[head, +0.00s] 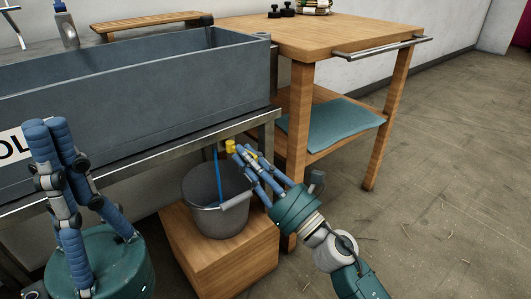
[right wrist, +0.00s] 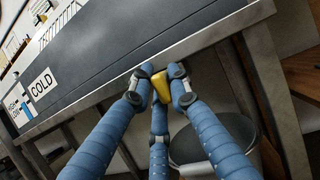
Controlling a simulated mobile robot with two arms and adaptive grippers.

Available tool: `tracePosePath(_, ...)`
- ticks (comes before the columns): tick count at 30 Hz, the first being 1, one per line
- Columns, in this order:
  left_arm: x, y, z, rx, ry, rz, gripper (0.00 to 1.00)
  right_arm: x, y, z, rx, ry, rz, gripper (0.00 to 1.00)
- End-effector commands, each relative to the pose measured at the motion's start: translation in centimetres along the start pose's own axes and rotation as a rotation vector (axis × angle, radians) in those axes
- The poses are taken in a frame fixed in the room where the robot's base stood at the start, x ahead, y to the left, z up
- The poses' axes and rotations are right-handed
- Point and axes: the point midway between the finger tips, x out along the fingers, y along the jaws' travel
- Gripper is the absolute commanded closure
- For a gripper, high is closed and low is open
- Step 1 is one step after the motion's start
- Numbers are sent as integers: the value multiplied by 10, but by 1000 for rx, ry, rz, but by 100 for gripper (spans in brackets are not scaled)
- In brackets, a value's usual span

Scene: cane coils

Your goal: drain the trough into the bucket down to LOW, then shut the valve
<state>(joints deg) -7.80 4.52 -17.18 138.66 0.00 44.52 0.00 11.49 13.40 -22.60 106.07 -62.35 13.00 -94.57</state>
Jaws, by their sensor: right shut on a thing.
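The grey trough (head: 150,90) stands on a metal frame; the water inside is hidden from view. In the right wrist view, its front (right wrist: 110,75) carries a COLD sign (right wrist: 41,84) and a HIGH/LOW level label (right wrist: 14,104), too small to read a level from. The grey bucket (head: 216,205) stands under the trough edge. A thin blue stream (head: 217,172) runs down into it. My right gripper (head: 244,153) is shut on the yellow valve handle (head: 230,146), which shows between its fingers in the wrist view (right wrist: 160,88). My left gripper (head: 47,128) points upward at the left, apart from everything; its finger opening is unclear.
The bucket rests on a wooden box (head: 245,262). A wooden workbench (head: 300,38) with a teal cloth (head: 335,125) on its lower shelf stands right of the trough. Bare floor (head: 440,190) lies open at the right.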

Motion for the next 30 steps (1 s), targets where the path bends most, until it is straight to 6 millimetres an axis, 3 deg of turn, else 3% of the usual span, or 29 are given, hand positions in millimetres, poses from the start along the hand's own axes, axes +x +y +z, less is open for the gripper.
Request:
tracePosePath(6, 0, 0, 0, 0, 0, 0, 100, -1, 1, -2, -4, 3, 5, 100)
tracePosePath(7, 0, 0, 0, 0, 0, 0, 100, -1, 1, -2, -4, 3, 5, 77)
tracePosePath(9, 0, 0, 0, 0, 0, 0, 100, -1, 1, -2, -3, 3, 5, 63)
tracePosePath(20, 0, 0, -1, 0, 4, 2, 100, -5, -1, -1, 0, 2, 2, 62)
tracePosePath(23, 0, 0, -1, 0, 3, 2, 100, -16, 0, -2, 2, 3, 0, 62)
tracePosePath(30, 0, 0, 0, 0, 2, 1, 100, -66, -1, -3, 2, 5, -1, 62)
